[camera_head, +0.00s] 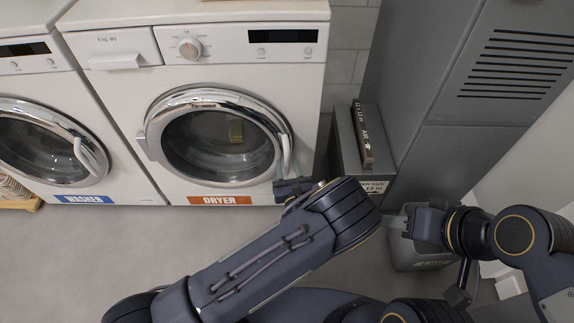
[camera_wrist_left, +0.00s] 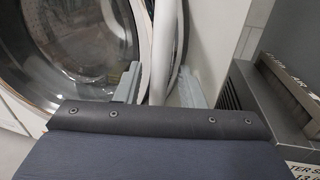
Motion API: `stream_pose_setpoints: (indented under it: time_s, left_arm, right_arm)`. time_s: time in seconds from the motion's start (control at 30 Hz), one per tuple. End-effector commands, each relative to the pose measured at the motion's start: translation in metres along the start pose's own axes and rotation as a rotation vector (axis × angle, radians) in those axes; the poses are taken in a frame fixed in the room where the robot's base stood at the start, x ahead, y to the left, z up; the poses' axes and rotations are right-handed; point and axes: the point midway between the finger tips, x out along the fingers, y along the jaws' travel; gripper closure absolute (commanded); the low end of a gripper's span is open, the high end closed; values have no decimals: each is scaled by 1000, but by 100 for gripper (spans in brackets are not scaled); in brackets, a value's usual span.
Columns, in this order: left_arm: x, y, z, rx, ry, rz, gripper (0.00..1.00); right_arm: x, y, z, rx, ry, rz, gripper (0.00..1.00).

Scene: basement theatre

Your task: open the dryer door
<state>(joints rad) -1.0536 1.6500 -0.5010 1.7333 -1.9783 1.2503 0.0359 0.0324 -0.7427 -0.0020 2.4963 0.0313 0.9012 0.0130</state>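The white dryer (camera_head: 135,92) has a round chrome-rimmed glass door (camera_head: 203,95), which looks closed. Its pale upright handle (camera_head: 286,150) is on the door's right side. My left gripper (camera_head: 291,184) is at the lower end of this handle. In the left wrist view, the handle (camera_wrist_left: 163,45) stands between the two grey fingers of my left gripper (camera_wrist_left: 160,86), which are apart, with a gap on the left side. Contact on the right is unclear. My right gripper (camera_head: 404,226) is far to the right, away from the dryer; its fingers are too small to read.
A white washer (camera_head: 25,82) stands left of the dryer. A grey box (camera_head: 345,150) with a dark sign (camera_head: 363,137) on it stands just right of the handle. Grey lockers (camera_head: 455,90) and a grey bin (camera_head: 410,257) are further right. Open floor (camera_head: 90,250) lies in front.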

Motion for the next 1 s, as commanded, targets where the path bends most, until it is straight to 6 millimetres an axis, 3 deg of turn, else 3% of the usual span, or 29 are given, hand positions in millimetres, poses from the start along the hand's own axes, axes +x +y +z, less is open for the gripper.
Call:
stream_pose_setpoints:
  time_s: [0.13,0.4,0.7,1.0]
  left_arm:
    - [11,1,0,1,-1,2,64]
    - [13,1,0,1,0,1,64]
    - [12,1,0,1,0,1,100]
    - [11,1,0,1,0,0,100]
  right_arm:
    - [3,1,2,0,0,0,60]
    - [3,1,1,0,0,0,60]
    - [3,1,1,0,0,0,60]
    - [2,1,1,0,0,0,60]
